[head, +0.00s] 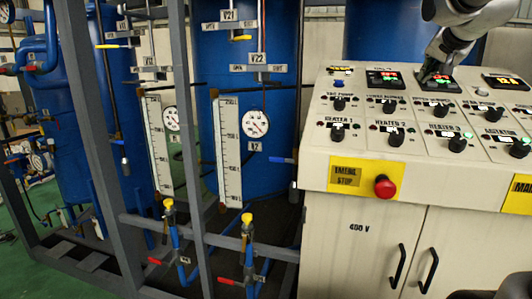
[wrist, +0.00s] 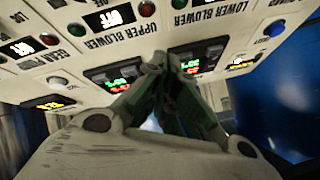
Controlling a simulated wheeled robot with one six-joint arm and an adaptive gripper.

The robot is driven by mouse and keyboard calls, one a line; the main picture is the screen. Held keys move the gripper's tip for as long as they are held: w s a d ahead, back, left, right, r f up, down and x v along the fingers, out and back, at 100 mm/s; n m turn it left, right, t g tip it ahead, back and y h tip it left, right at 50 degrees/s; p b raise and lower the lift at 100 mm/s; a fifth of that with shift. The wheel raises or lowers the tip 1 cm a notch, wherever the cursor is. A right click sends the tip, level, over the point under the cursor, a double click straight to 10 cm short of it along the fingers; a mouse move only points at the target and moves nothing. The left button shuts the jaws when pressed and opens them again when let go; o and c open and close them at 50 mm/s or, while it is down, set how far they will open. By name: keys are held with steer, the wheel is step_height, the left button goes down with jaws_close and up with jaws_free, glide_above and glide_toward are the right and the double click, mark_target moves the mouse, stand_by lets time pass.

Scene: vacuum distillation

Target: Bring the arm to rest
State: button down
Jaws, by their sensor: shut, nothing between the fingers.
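My gripper (head: 434,72) is at the upper right of the head view, over the top of the cream control panel (head: 313,172), close to the middle digital display. In the wrist view my gripper (wrist: 152,62) has its dark green fingers brought together at the tips, with nothing between them. The fingertips lie in front of the panel (wrist: 140,68) between two pairs of displays with red and green digits. I cannot tell whether the tips touch the panel. Part of my arm enters from the top right corner of the head view.
The panel carries several black knobs and a red emergency stop button (head: 385,187). Blue tanks (head: 228,80), grey frame posts (head: 188,140) and yellow-topped valves (head: 168,205) stand to the left. Another blue tank (head: 385,35) is behind the panel. Green floor (head: 22,275) shows at lower left.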

steer(key=s+a+f+n+g, duration=0.1)
steer(key=s+f, duration=0.2)
steer(key=s, duration=0.2)
steer(key=s+a+f+n+g, duration=0.1)
steer(key=s+a+f, duration=0.1)
steer(key=s+f, duration=0.1)
steer(key=s+a+f+n+g+y, duration=0.1)
steer(key=s+f+n, duration=0.1)
steer(key=s, duration=0.4)
steer(key=shift+s+a+f, duration=0.1)
steer(key=shift+s+f, duration=0.05)
steer(key=shift+f, duration=0.3)
steer(key=shift+s+a+f, duration=0.1)
steer(key=shift+s+f, duration=0.05)
steer(key=shift+f, duration=0.3)
steer(key=s+a+f+n+g, duration=0.1)
steer(key=s+f+n+g, duration=0.1)
steer(key=s+f, duration=0.4)
steer(key=s+a+f+n+g+y, duration=0.1)
steer(key=s+a+f+n, duration=0.1)
steer(key=s+f, duration=0.4)
steer(key=s, duration=0.4)
steer(key=shift+s+n+g, duration=0.3)
steer(key=shift+g, duration=0.1)
steer(key=shift+a, duration=0.1)
